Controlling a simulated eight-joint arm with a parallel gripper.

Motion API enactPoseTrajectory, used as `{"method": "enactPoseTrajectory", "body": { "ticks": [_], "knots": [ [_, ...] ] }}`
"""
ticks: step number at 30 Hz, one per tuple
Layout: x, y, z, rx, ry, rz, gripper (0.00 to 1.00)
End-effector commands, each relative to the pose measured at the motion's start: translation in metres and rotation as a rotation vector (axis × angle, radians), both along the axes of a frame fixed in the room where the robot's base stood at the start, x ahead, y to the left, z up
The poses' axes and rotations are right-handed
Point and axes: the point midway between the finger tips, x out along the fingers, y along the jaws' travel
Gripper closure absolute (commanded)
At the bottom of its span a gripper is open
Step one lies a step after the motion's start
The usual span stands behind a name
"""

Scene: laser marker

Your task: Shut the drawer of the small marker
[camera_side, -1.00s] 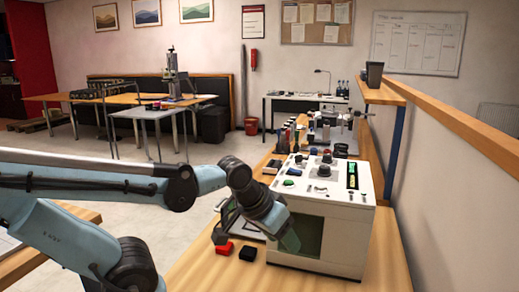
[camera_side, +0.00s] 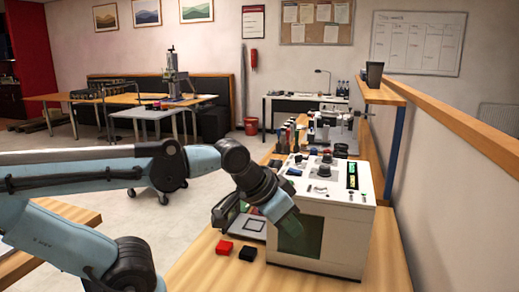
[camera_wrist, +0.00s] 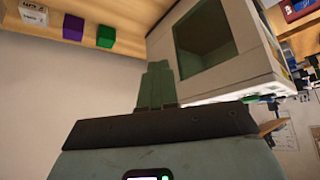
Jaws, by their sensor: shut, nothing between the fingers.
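The small marker (camera_side: 345,228) is a white box with a green window in its front and knobs on top. In the side view, a flat light tray (camera_side: 250,228) with a dark square outline lies at its left, partly behind my arm; it looks like the drawer, pulled out, but its join to the box is hidden. My gripper (camera_side: 292,224) is shut and empty, pointing down before the window's left part; I cannot tell if it touches. In the wrist view, my shut fingers (camera_wrist: 157,86) are beside the marker's window (camera_wrist: 205,42).
A red block (camera_side: 224,247) and a black block (camera_side: 248,253) lie on the wooden bench in front of the tray. In the wrist view, a purple block (camera_wrist: 74,27) and a green block (camera_wrist: 105,36) show. Bottles and equipment stand behind the marker.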

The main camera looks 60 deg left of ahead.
Motion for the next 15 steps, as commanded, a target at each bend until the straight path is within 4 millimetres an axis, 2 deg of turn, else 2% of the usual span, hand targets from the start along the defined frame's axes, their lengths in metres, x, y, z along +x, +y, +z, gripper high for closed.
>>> {"method": "enactPoseTrajectory", "body": {
  "ticks": [3,8,15],
  "knots": [
    [-0.001,0.000,0.024,0.000,0.000,0.000,1.00],
    [0.001,0.003,0.053,-0.004,0.006,0.019,1.00],
    [0.016,0.053,0.063,-0.088,0.091,0.361,1.00]
  ]
}}
